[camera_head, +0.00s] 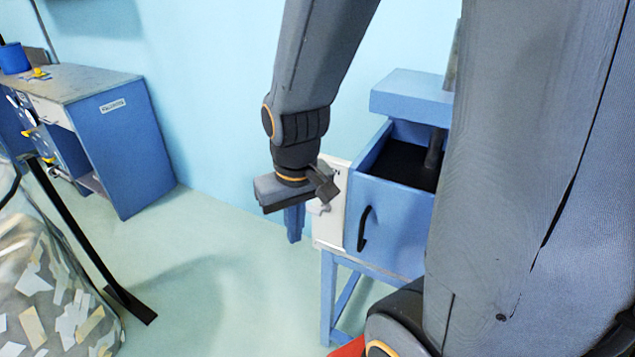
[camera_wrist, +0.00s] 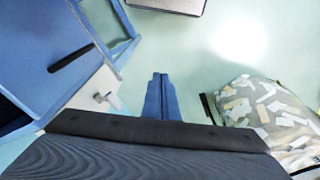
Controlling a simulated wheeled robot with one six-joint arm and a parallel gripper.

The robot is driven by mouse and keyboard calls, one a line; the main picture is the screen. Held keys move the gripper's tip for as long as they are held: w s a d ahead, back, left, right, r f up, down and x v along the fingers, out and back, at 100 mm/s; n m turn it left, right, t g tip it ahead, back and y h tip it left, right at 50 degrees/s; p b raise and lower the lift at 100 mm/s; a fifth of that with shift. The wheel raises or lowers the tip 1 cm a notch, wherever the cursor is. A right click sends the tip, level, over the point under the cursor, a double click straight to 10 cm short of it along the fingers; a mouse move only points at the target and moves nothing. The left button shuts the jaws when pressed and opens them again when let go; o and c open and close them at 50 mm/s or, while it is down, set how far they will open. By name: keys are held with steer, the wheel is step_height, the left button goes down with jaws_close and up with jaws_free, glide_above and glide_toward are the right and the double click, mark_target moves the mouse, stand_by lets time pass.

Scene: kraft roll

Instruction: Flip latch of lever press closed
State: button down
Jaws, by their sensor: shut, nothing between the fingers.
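The lever press (camera_head: 395,220) is a blue box on a blue stand, at the right of the head view and partly hidden by my arm. It also shows at the left of the wrist view (camera_wrist: 35,45). A white panel (camera_head: 333,205) is on its side, with a small pale latch-like piece (camera_head: 318,207) sticking out. That piece is clearer in the wrist view (camera_wrist: 107,99). My gripper (camera_head: 294,232) is shut and empty, pointing down beside the panel. In the wrist view its blue fingers (camera_wrist: 160,90) are together, right of the pale piece and apart from it.
A black handle (camera_head: 364,228) is on the press's front. A blue workbench (camera_head: 135,150) stands at the left against the wall. A clear bag of paper scraps (camera_head: 45,290) is at the lower left, also in the wrist view (camera_wrist: 265,110). Open floor lies between them.

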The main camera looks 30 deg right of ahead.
steer(key=shift+d, duration=0.25)
steer(key=shift+w, duration=0.1)
step_height(320, 180, up, 11)
steer(key=m+g+y, duration=0.2)
steer(key=m+g, duration=0.1)
steer(key=m, duration=0.8)
glide_above(315, 208)
steer(key=w+d, duration=0.3)
steer(key=shift+s+d+p, duration=0.1)
steer(key=shift+s+p, duration=0.15)
steer(key=shift+p, duration=0.1)
steer(key=p+x, duration=0.4)
steer(key=x, duration=1)
steer(key=shift+w, duration=0.1)
